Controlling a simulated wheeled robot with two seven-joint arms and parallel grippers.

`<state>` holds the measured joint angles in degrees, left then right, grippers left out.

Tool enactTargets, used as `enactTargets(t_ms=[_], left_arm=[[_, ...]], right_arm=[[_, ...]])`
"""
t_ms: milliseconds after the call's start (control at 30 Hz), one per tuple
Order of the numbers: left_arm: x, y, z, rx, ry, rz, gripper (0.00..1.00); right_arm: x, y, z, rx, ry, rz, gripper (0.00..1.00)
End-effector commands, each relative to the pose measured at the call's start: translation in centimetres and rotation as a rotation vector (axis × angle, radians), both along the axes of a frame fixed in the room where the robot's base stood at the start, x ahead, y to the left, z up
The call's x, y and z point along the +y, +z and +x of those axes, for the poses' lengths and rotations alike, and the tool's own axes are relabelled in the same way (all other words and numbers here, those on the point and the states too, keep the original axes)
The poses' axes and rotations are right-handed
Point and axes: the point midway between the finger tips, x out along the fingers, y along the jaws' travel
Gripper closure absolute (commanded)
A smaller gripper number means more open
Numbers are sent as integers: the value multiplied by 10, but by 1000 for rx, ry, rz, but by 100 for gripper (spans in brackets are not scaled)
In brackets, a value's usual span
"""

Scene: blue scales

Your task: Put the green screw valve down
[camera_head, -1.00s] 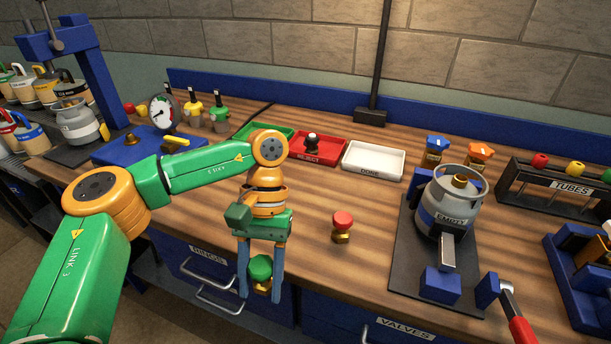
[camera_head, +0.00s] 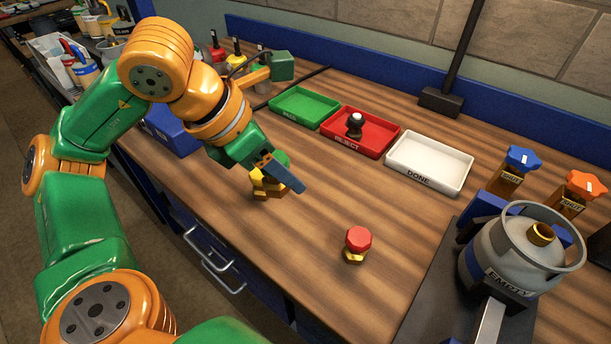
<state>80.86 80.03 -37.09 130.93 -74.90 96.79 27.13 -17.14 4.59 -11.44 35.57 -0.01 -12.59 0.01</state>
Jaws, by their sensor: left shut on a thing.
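The green screw valve, with a green knob and a brass body (camera_head: 266,187), is at the left front of the wooden bench. My left gripper (camera_head: 282,174) is shut on it, and one blue-grey finger covers much of it. The valve is low over the bench top, and I cannot tell whether its base touches the wood. My right gripper is not in view.
A red-knobbed valve (camera_head: 357,244) stands to the right on the bench. Behind are a green tray (camera_head: 304,105), a red REJECT tray (camera_head: 374,140) holding a dark knob, and an empty white DONE tray (camera_head: 430,162). A grey cylinder (camera_head: 515,260) stands right. Wood between is clear.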

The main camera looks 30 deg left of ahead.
Motion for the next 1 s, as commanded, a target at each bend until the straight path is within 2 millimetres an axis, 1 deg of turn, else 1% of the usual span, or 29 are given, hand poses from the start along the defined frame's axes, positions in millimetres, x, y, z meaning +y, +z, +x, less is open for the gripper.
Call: enactTargets(t_ms=[100, 167, 200, 300, 400, 467, 533, 600, 700, 1000], left_arm=[[14, -15, 35, 11, 5, -6, 100], [21, -22, 55, 11, 3, -5, 100], [26, -30, 66, 10, 3, -3, 100], [33, -59, 85, 10, 0, -2, 100], [37, -76, 98, 7, -2, 0, 100], [39, -81, 103, 4, -3, -2, 100], [42, -91, 110, 5, -2, 0, 100], [42, -105, 108, 9, -3, 3, 100], [42, -118, 109, 4, -3, 0, 100], [42, -124, 109, 3, -3, -1, 100]], right_arm=[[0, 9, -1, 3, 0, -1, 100], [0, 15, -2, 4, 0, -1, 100], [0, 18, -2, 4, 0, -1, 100], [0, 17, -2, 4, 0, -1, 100], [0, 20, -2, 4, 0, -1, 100], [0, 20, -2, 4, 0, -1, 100], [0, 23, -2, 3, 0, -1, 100], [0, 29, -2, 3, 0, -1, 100], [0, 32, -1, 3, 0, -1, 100], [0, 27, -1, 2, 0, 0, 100]])
